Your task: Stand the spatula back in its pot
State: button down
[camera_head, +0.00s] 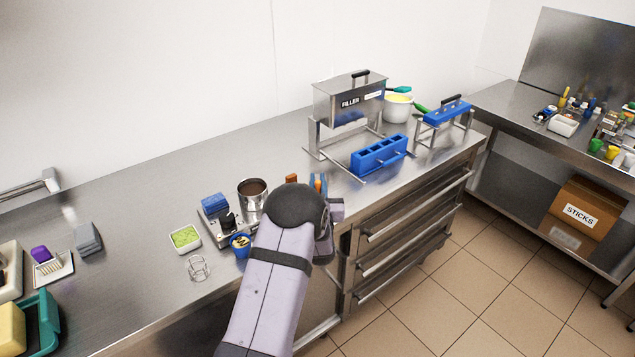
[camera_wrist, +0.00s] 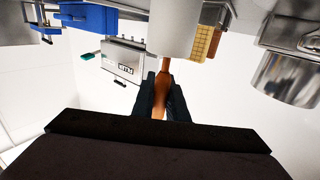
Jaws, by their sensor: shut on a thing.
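My gripper (camera_wrist: 160,88) is shut on the orange-brown handle of the spatula (camera_wrist: 163,68). In the wrist view, which appears upside down, the handle runs from between the fingers to the rim of a white cylindrical pot (camera_wrist: 172,25). The spatula's far end is hidden at the pot; I cannot tell whether it is inside or just above it. In the head view the handle (camera_head: 318,184) shows as a small orange piece between the bluish fingers, beside my dark wrist. My arm hides the pot there.
A brown block (camera_wrist: 213,44) is close beside the pot. The filler (camera_head: 348,100) and blue mould (camera_head: 379,155) stand behind to the right.

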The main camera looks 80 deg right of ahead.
jog(key=shift+f, duration=0.35)
jog(key=c, duration=1.2)
grip_release()
jog(key=shift+r, duration=0.15)
notch_tip(320, 180, up, 7)
jog(key=p, duration=0.3)
dwell(0.5)
